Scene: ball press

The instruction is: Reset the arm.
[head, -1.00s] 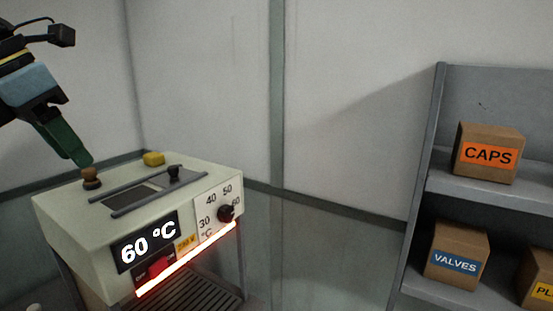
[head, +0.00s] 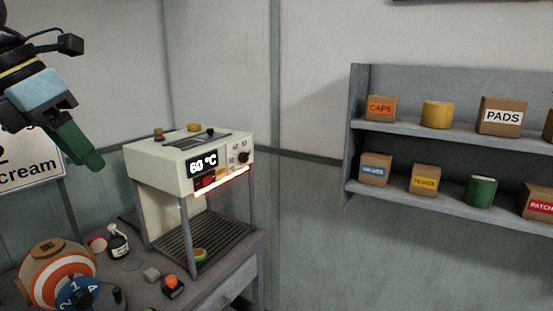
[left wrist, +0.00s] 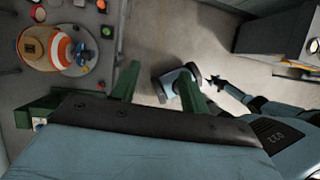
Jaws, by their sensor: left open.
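My left gripper (head: 92,162) has green fingers and hangs at the upper left of the head view, pointing down and right. It is in the air, left of the cream press machine (head: 172,172), and holds nothing. In the left wrist view, its two green fingers (left wrist: 157,84) stand wide apart with only floor and my own parts between and beyond them. A dark claw-like end of one of my own links shows right of these fingers; its state is too small to tell.
The machine stands on a grey table (head: 232,262). An orange-and-white striped round thing (head: 50,272), a blue numbered dial (head: 78,293) and a dark bottle (head: 118,242) stand left of it. A wall shelf (head: 318,136) with boxes and cans is at right.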

